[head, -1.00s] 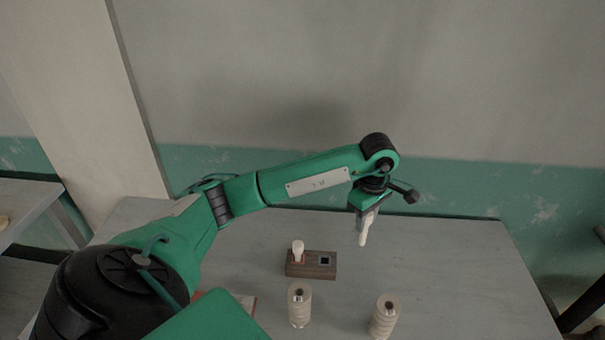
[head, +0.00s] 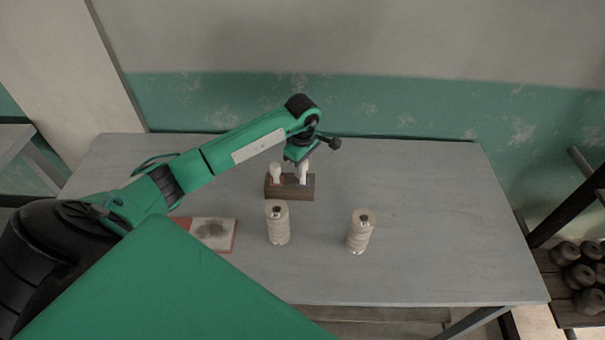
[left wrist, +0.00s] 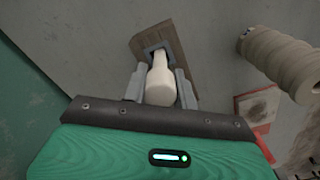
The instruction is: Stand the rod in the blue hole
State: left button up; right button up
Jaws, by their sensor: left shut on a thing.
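A white rod (head: 302,172) is held by my left gripper (head: 301,160) above the right part of a dark wooden block (head: 290,192). In the left wrist view the jaws (left wrist: 160,88) are shut on the rod (left wrist: 161,80), and its narrow far end overlaps the blue-edged hole (left wrist: 149,53) in the block (left wrist: 172,38). I cannot tell whether the tip is inside the hole or just over it. The rod looks close to upright in the head view. Another white peg (head: 276,174) stands in the left part of the block. My right gripper is out of view.
Two cream thread spools, one left (head: 277,222) and one right (head: 361,232), stand in front of the block. A red-edged flat item (head: 214,234) lies to their left. The right half of the grey table (head: 430,210) is clear.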

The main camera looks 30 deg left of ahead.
pick_arm(q)
notch_tip(320, 180, down, 2)
jog(key=shift+f, duration=0.2)
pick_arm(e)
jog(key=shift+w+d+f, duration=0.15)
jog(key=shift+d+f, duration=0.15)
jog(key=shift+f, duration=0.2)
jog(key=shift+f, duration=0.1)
pick_arm(q)
jog(key=shift+f+b, duration=0.1)
jog(key=shift+b, duration=0.35)
jog(key=o, duration=1)
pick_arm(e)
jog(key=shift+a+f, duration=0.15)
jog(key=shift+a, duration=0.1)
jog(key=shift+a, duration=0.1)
